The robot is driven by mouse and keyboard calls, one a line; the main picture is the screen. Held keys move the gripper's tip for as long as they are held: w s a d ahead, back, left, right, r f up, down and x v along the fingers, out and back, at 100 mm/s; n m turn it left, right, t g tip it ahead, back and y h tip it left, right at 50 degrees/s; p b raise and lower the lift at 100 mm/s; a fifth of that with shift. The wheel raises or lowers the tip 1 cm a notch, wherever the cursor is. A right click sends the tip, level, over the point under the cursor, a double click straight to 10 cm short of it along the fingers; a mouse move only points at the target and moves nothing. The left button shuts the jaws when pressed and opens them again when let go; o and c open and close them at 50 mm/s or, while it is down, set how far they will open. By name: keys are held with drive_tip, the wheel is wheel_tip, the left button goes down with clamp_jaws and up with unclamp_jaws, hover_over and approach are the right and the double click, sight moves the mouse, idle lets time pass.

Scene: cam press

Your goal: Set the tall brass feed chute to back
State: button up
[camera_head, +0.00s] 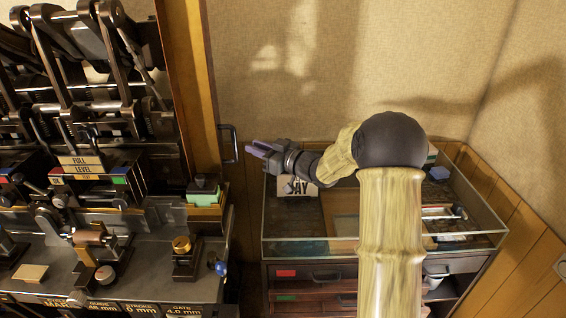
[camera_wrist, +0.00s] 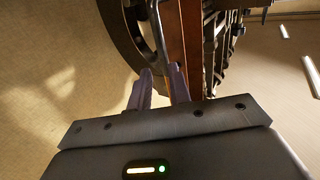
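I cannot pick out a tall brass feed chute with certainty in either view. The dark machine (camera_head: 100,110) fills the left of the head view, with a short brass-topped knob (camera_head: 182,245) on its front deck. My gripper (camera_head: 254,149) is right of the machine and points left, near a dark handle (camera_head: 228,143) on a wooden post (camera_head: 195,80). In the wrist view my gripper (camera_wrist: 160,75) has its two fingers apart, with nothing seen held between them. The dark curved handle (camera_wrist: 128,40) and the post (camera_wrist: 172,30) show beyond the fingertips.
A glass-topped case (camera_head: 300,247) stands at the right under my arm, with drawers (camera_head: 310,275) below and a small sign (camera_head: 298,188) inside or behind it. A green block (camera_head: 204,196) sits on the machine's right corner. The wall behind my gripper is bare.

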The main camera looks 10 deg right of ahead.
drive_tip(key=b+v, duration=0.2)
drive_tip(key=v, duration=0.6)
drive_tip(key=shift+s+d, duration=0.25)
drive_tip(key=s+d+f+m+g+h, duration=0.3)
drive_tip(key=s+f+m+h, duration=0.5)
drive_tip(key=h, duration=0.4)
drive_tip(key=s+a+f+g, duration=0.1)
drive_tip(key=s+f+g, duration=0.2)
drive_tip(key=s, duration=0.7)
drive_tip(key=s+a+f+m+g, duration=0.1)
drive_tip(key=s+f+g, duration=0.3)
drive_tip(key=s, duration=0.5)
drive_tip(key=shift+s+a+f+h, duration=0.25)
drive_tip(key=shift+s+h, duration=0.1)
drive_tip(key=shift+h, duration=0.05)
